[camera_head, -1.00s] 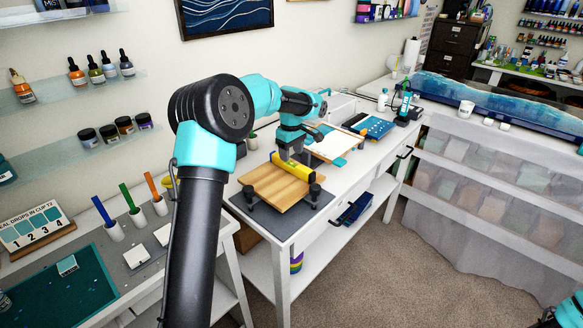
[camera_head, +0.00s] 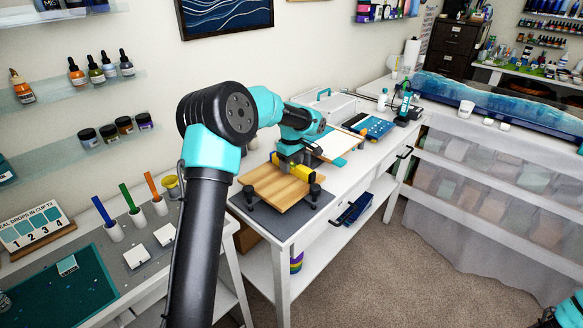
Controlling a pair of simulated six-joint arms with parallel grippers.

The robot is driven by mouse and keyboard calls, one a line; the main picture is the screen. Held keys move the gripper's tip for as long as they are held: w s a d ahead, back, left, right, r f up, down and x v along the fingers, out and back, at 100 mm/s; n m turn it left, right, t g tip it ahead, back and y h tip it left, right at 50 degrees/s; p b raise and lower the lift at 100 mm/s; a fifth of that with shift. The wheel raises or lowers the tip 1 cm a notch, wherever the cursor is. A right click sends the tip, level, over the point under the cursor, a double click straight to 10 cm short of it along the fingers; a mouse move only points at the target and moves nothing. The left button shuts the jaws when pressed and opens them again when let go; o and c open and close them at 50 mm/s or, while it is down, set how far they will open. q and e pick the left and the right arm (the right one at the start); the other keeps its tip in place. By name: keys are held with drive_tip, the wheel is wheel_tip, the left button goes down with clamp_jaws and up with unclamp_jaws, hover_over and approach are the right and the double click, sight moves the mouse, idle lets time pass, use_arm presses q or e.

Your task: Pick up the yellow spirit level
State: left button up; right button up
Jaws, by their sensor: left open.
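The yellow spirit level (camera_head: 305,174) lies on a wooden board (camera_head: 262,182) on the white table at centre. Its right end with a dark cap shows; its middle is partly hidden by my left gripper (camera_head: 287,162). My left arm reaches in from the left and its gripper is low over the level, pointing down, with open jaws close about it. I cannot tell whether the fingers touch it. Of my right arm only a small teal and black part shows at the bottom right corner; its gripper is out of frame.
The board rests on dark supports on a grey mat (camera_head: 296,222). Behind it lie a framed white panel (camera_head: 338,146) and a blue tray (camera_head: 372,127). A clear bin (camera_head: 325,103) stands against the wall. Coloured tubes (camera_head: 129,198) stand on the left table.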

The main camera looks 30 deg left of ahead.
sight(291, 162)
use_arm(q)
clamp_jaws()
idle(0.4)
drive_tip(key=shift+r, duration=0.1)
wheel_tip(291, 162, up, 10)
drive_tip(key=shift+f, duration=0.1)
idle(0.5)
